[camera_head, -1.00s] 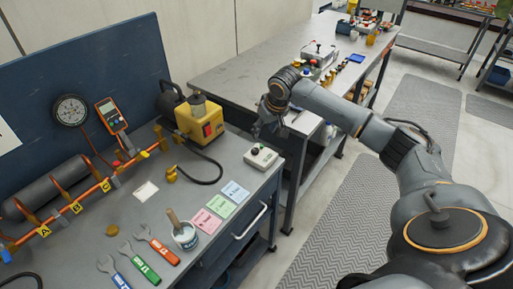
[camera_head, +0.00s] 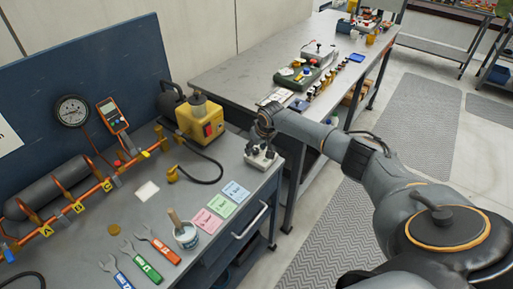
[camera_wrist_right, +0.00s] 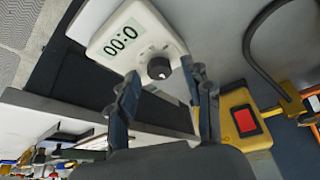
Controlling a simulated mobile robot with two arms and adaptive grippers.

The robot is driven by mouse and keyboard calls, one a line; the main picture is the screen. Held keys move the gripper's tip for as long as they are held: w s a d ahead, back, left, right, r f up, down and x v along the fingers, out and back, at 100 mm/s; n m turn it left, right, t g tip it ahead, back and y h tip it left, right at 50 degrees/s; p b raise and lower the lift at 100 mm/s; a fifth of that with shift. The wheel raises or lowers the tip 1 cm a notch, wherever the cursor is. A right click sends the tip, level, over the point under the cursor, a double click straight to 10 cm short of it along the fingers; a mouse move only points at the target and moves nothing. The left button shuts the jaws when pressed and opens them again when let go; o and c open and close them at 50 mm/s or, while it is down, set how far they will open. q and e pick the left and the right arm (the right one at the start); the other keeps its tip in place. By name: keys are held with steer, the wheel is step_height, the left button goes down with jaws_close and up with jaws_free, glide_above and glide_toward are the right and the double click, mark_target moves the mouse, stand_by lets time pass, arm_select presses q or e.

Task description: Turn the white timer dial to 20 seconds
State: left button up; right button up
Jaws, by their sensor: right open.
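The white timer (camera_head: 262,163) sits near the right edge of the grey workbench, partly hidden under my right gripper. In the right wrist view, the timer (camera_wrist_right: 107,40) shows a display with zeros and a dark round dial (camera_wrist_right: 158,68) with a small pale mark. My right gripper (camera_head: 259,146) points down over the timer. In the wrist view, its two fingers (camera_wrist_right: 164,76) are apart, with the dial between their tips in the picture. I cannot tell whether they touch it. My left gripper is not in view.
A yellow box with a red switch (camera_head: 207,130) stands behind the timer, with a black hose (camera_head: 208,166) curving beside it. Coloured cards (camera_head: 221,207), a cup with a brush (camera_head: 185,236) and wrenches (camera_head: 134,262) lie nearer. A second bench (camera_head: 235,78) stands behind.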

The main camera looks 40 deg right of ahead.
steer(key=shift+f, duration=0.1)
steer(key=shift+c, duration=0.4)
jaws_close()
